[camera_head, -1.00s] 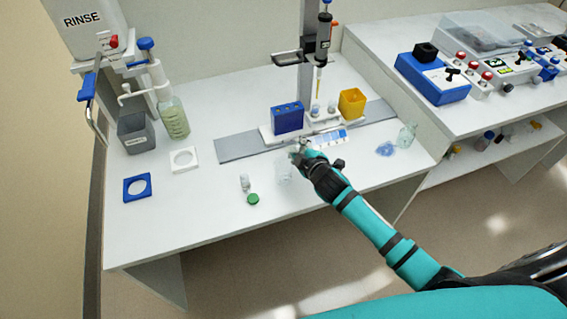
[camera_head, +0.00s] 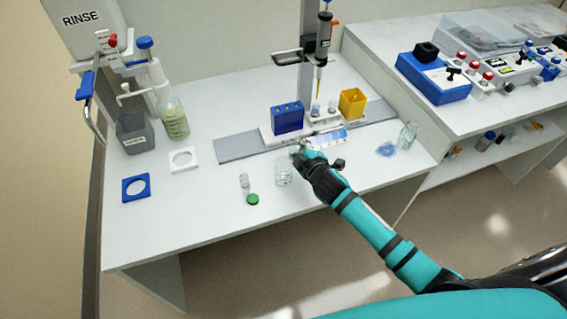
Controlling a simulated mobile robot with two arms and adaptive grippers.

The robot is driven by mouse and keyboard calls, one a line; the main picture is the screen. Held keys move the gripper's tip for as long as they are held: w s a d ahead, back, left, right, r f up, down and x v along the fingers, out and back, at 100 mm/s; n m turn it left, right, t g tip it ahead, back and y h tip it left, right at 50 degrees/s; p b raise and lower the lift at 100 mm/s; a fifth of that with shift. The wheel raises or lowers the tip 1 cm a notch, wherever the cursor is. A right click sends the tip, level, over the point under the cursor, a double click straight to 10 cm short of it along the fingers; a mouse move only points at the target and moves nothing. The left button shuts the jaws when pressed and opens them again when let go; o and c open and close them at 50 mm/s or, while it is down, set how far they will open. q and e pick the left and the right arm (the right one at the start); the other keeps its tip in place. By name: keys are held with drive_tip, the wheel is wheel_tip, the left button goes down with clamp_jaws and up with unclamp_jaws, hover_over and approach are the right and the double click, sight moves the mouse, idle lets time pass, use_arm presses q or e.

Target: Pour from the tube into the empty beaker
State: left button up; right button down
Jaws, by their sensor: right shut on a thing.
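A clear glass beaker (camera_head: 284,176) stands on the white bench just below and left of my right gripper (camera_head: 297,152). My right gripper is shut on a small pale thing, likely the tube, mostly hidden by the fingers. Its tilt and contents are too small to tell. A small clear vial (camera_head: 245,183) is on the bench left of the beaker, with a green cap (camera_head: 253,199) lying in front of it. My left gripper is not in view.
Behind the gripper are a blue rack (camera_head: 287,118), a yellow box (camera_head: 352,102) and a pipette on a stand (camera_head: 322,55). A glass bottle (camera_head: 408,135) stands right. The front bench is clear.

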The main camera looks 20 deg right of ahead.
drive_tip(key=shift+r+n+h+b, duration=0.4)
drive_tip(key=shift+n+h+b, duration=0.1)
drive_tip(key=shift+n+b, duration=0.15)
idle(2.2)
drive_tip(key=shift+r+n+h, duration=0.4)
drive_tip(key=shift+n+h, duration=0.1)
drive_tip(key=shift+n, duration=0.15)
idle(2.7)
